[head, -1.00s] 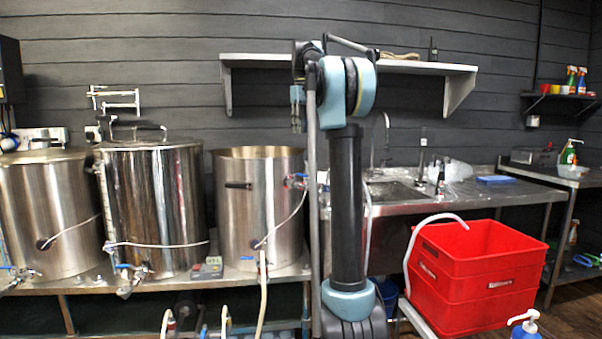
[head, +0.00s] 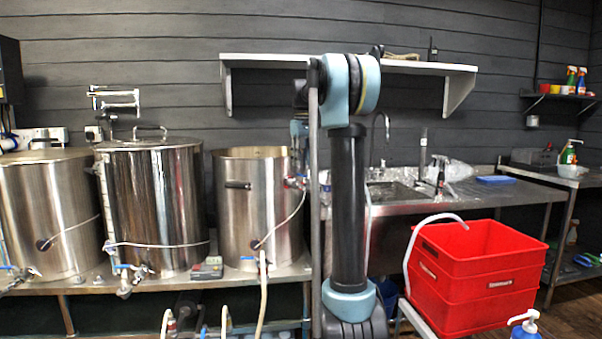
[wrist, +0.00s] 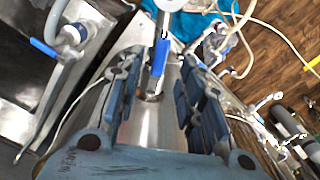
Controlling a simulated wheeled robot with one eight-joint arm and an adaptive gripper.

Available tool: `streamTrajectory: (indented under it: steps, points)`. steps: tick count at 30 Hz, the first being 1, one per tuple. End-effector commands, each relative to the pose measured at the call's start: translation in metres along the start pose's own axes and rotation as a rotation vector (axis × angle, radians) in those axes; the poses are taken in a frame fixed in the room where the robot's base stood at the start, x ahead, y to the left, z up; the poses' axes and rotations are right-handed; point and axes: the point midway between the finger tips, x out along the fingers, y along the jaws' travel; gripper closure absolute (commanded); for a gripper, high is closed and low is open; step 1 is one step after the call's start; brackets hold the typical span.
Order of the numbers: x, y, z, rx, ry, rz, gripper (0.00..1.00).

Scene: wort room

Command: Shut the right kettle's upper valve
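The right kettle (head: 250,212) is a steel pot without a lid in the head view. Its upper valve (head: 292,182) sits high on its right side, with a blue part, partly hidden by my arm. My gripper (head: 299,130) points down just above that valve, mostly behind my arm. In the wrist view my gripper (wrist: 162,68) is open, its two blue-grey fingers apart. A blue lever handle (wrist: 159,57), seemingly the upper valve's, lies between the fingertips with space on both sides. Steel, apparently the kettle's wall (wrist: 150,125), shows below it.
Another blue-handled valve (wrist: 43,47) shows at the upper left of the wrist view. The lidded middle kettle (head: 155,210) stands left. A steel sink bench (head: 450,195) and red crate (head: 478,285) are right.

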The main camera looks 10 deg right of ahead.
Motion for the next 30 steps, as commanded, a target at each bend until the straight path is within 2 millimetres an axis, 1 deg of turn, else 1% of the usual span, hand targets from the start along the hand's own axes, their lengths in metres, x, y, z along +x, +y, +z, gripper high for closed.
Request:
streamTrajectory:
  steps: [1, 3, 9, 14, 21, 23, 24, 26, 29, 30]
  points:
    - [0.009, 0.000, 0.000, 0.000, 0.000, 0.000, 0.65]
    - [0.019, 0.000, 0.000, 0.000, 0.000, 0.000, 0.65]
    - [0.038, 0.000, 0.000, 0.000, 0.000, 0.000, 0.65]
    - [0.044, 0.000, 0.000, 0.000, 0.000, 0.000, 0.65]
    - [0.044, 0.000, 0.000, 0.000, 0.000, 0.000, 0.65]
    - [0.044, 0.000, 0.000, 0.000, 0.000, 0.000, 0.79]
    - [0.044, 0.000, 0.000, 0.000, 0.000, 0.000, 0.88]
    - [0.044, 0.000, 0.000, 0.000, 0.000, 0.000, 1.00]
    - [0.044, 0.000, 0.000, 0.000, 0.000, 0.000, 1.00]
    - [0.044, -0.004, -0.002, -0.001, 0.000, 0.000, 1.00]
